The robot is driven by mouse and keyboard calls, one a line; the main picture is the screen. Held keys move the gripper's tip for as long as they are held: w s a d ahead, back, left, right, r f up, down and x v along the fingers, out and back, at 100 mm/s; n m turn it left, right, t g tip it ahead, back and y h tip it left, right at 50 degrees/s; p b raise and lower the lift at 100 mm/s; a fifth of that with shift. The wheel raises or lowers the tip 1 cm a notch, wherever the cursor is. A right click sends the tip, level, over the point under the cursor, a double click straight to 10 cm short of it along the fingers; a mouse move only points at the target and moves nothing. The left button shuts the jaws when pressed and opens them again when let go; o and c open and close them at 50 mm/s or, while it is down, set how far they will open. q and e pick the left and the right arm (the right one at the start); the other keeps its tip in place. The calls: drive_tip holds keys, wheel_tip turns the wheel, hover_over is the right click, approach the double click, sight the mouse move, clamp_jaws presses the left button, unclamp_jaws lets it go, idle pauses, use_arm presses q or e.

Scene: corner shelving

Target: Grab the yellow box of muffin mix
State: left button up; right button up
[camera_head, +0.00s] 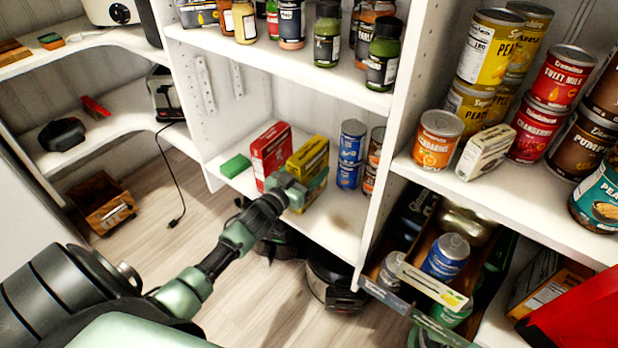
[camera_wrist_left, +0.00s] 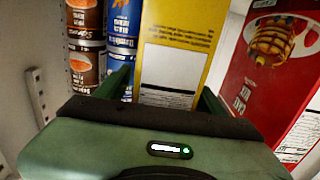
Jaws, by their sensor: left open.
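The yellow box of muffin mix (camera_head: 308,158) stands on the middle white shelf between a red box (camera_head: 270,152) and a stack of blue cans (camera_head: 351,150). My left gripper (camera_head: 300,187) is at its near side and hides its lower part in the head view. In the left wrist view, the yellow box (camera_wrist_left: 178,55) shows a side with a white printed panel. My left gripper (camera_wrist_left: 163,92) is open there, with one finger on each side of the box. I cannot tell whether the fingers touch it. My right gripper is not in view.
The red pancake-mix box (camera_wrist_left: 265,75) is close beside one finger, and blue cans (camera_wrist_left: 122,38) are close beside the other. A green block (camera_head: 235,166) lies left of the boxes. A shelf of jars is above. The shelf front at right of the gripper is bare.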

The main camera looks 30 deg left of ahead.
use_arm(q)
clamp_jaws()
drive_tip(key=shift+w, duration=0.1)
drive_tip(key=shift+r, duration=0.2)
